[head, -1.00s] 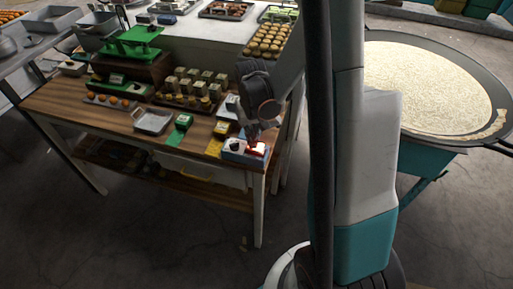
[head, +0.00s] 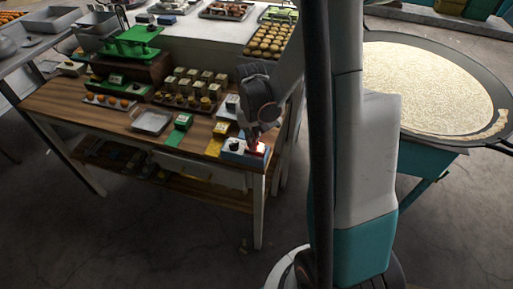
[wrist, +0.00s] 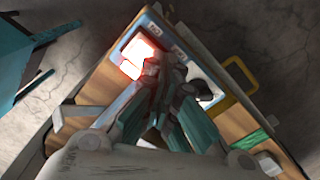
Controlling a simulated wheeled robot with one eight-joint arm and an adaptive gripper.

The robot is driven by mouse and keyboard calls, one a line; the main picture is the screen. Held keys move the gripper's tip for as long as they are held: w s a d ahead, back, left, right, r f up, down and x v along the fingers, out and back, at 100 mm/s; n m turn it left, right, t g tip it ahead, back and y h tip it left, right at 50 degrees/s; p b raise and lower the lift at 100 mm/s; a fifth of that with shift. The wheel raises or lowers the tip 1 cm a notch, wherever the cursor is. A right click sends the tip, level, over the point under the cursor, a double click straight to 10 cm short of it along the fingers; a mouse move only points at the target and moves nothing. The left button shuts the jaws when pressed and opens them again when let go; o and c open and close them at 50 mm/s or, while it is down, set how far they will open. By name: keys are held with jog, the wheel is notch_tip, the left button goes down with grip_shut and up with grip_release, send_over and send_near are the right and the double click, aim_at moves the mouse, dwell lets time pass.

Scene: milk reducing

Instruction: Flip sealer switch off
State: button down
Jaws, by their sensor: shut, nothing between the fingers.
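The sealer's control box (head: 234,154), blue-grey with a pale top, sits at the front right corner of the wooden table. Its switch (head: 259,150) glows red at the right end of the box; it also shows lit in the wrist view (wrist: 135,57). A black knob (wrist: 203,90) is on the same panel. My gripper (head: 253,145) points down at the switch with its fingers together and empty. In the wrist view the fingertips (wrist: 162,65) are right beside the lit switch and hide part of its edge; I cannot tell if they touch.
Trays of small goods stand behind. A large round pan (head: 430,85) is at the right. The floor in front of the table is clear.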

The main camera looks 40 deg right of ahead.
jog(key=shift+f, duration=0.15)
jog(key=shift+r+p, duration=2.1)
jog(key=shift+r, duration=1.45)
